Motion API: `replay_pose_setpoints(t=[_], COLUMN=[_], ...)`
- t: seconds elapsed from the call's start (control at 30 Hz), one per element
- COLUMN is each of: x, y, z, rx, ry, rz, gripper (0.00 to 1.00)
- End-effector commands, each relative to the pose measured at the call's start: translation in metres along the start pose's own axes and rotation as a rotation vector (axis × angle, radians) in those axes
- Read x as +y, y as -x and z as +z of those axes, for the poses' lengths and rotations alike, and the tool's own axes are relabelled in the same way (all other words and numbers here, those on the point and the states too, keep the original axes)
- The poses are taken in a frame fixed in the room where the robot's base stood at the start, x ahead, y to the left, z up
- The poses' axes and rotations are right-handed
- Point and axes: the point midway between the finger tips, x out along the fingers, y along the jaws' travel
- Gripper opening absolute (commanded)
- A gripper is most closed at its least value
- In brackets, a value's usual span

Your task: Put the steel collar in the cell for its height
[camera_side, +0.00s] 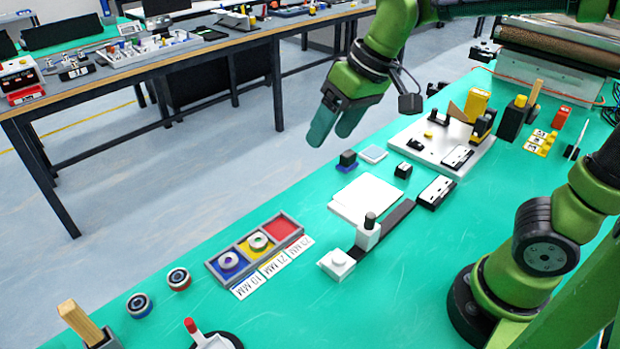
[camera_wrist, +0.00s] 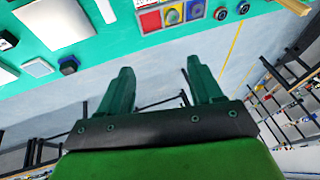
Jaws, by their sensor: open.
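A grey tray (camera_side: 214,268) has blue, yellow and red cells, with cards (camera_side: 271,267) reading 19 MM, 21 MM and 23 MM along its near side. A pale ring stands in the blue cell (camera_side: 229,261) and another in the yellow cell (camera_side: 258,242); the red cell (camera_side: 282,229) is empty. Two steel-looking collars lie left of the tray on the mat, one with red (camera_side: 179,279) and one with blue (camera_side: 139,305). I cannot tell which one the task means. My gripper (camera_side: 333,137) is open and empty, high above the mat's far edge; its fingers show in the wrist view (camera_wrist: 160,85).
A white block with a black post (camera_side: 368,231) stands right of the tray, near a white plate (camera_side: 366,199). A dark block on a blue base (camera_side: 347,161) sits behind. A wooden-handled tool (camera_side: 82,323) stands at front left.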

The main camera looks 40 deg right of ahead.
Motion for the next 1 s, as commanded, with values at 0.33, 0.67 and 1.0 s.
replay_pose_setpoints(t=[0.33, 0.67, 1.0], x=[0.054, 0.060, 0.060], y=[0.028, 0.026, 0.027], z=[0.081, 0.090, 0.090], rx=[0.257, 0.287, 0.286], ry=[-0.274, -0.307, -0.305], rz=[-0.006, -0.004, -0.004], gripper=[0.65, 0.65, 0.65])
